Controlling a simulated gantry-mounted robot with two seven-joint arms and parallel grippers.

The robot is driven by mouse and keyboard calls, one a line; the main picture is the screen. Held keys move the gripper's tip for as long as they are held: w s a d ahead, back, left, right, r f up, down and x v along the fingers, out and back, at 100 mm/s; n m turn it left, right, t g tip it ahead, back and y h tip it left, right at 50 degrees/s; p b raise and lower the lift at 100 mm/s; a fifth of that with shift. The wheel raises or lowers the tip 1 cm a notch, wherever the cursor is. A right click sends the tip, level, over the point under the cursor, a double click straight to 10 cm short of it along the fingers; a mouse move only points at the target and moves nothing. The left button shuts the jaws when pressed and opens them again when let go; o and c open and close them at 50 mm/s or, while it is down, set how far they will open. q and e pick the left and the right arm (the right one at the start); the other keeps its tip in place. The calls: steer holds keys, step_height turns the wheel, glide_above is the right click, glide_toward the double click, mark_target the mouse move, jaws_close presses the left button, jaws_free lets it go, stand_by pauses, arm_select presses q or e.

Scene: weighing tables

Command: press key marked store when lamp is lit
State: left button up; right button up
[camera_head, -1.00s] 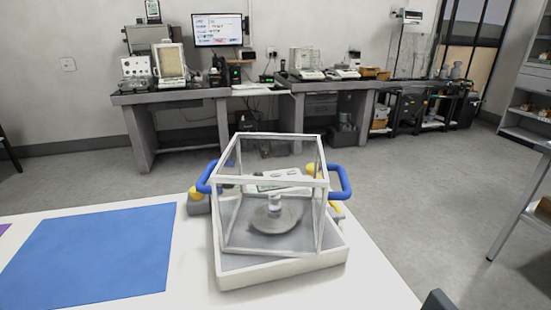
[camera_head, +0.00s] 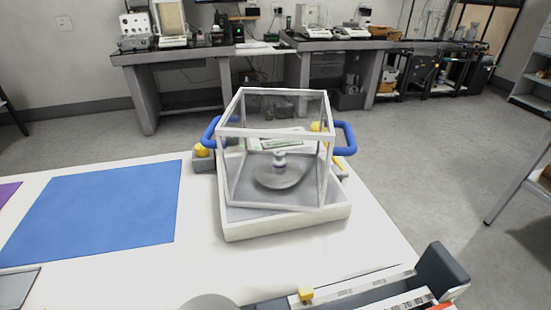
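A white balance (camera_head: 285,229) with a clear box-shaped glass shield (camera_head: 325,180) stands on the white table. Inside, a small metal weight (camera_head: 280,160) sits upright on the round grey pan (camera_head: 262,176). Behind the pan, seen through the glass, is a pale panel with a greenish display (camera_head: 283,144). Its markings are too small to read, and I cannot make out a key marked store or a lit lamp. Neither of my grippers is in view.
A blue mat (camera_head: 95,215) lies left of the balance, with a purple mat edge (camera_head: 7,192) beyond. At the front right is a beam scale (camera_head: 375,290) with a yellow slider (camera_head: 306,294).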

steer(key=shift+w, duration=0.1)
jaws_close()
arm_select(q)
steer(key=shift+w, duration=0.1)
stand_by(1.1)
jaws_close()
